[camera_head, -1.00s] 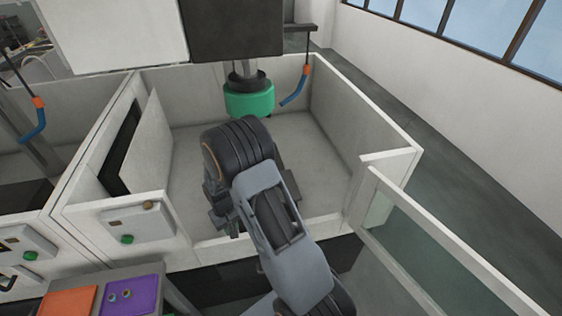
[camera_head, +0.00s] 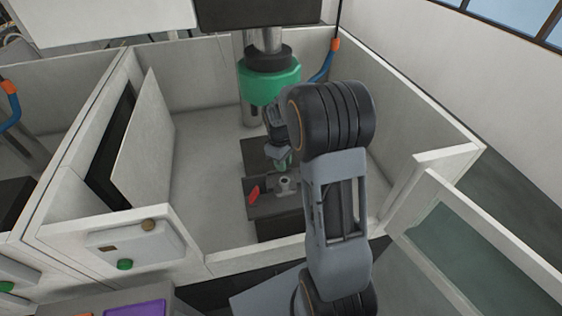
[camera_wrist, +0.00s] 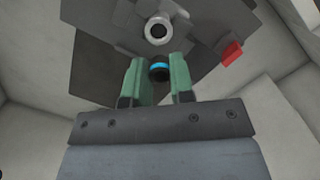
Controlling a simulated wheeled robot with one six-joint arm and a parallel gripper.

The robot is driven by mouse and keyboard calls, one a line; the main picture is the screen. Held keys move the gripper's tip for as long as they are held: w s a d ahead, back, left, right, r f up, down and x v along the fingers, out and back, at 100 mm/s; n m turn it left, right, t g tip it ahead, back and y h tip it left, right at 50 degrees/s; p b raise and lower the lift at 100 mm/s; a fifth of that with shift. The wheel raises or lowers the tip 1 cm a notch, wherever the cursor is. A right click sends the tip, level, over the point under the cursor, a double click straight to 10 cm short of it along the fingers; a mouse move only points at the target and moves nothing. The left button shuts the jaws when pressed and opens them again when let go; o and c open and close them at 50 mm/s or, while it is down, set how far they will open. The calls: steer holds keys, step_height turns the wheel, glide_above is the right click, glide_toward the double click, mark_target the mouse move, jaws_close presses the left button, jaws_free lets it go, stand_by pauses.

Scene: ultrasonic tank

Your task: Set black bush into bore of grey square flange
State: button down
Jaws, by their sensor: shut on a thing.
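In the wrist view the green fingers of my gripper (camera_wrist: 160,85) are shut on the black bush (camera_wrist: 159,73), a small dark ring with a blue band. The grey square flange (camera_wrist: 158,29) shows just beyond the fingertips, with a pale round collar around a dark bore. The bush is apart from the bore in that picture. In the head view the flange (camera_head: 286,184) sits on a dark block inside the white enclosure. My gripper (camera_head: 284,164) is above and just behind it, partly hidden by my arm; the bush cannot be made out there.
A red handle (camera_head: 253,194) stands on the dark block left of the flange and also shows in the wrist view (camera_wrist: 232,53). A green and black machine head (camera_head: 269,80) hangs above. White enclosure walls (camera_head: 413,130) surround the work area.

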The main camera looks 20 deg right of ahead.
mark_target(286, 182)
steer(key=shift+s+d+f+b, duration=0.1)
steer(key=shift+d+f+b, duration=0.2)
steer(key=shift+f+b, duration=1.85)
steer(key=shift+f, duration=0.9)
steer(key=shift+f, duration=0.45)
stand_by(0.4)
steer(key=shift+c, duration=2.2)
jaws_free()
steer(key=shift+r, duration=0.2)
steer(key=shift+r+p, duration=2.5)
steer(key=shift+r, duration=0.85)
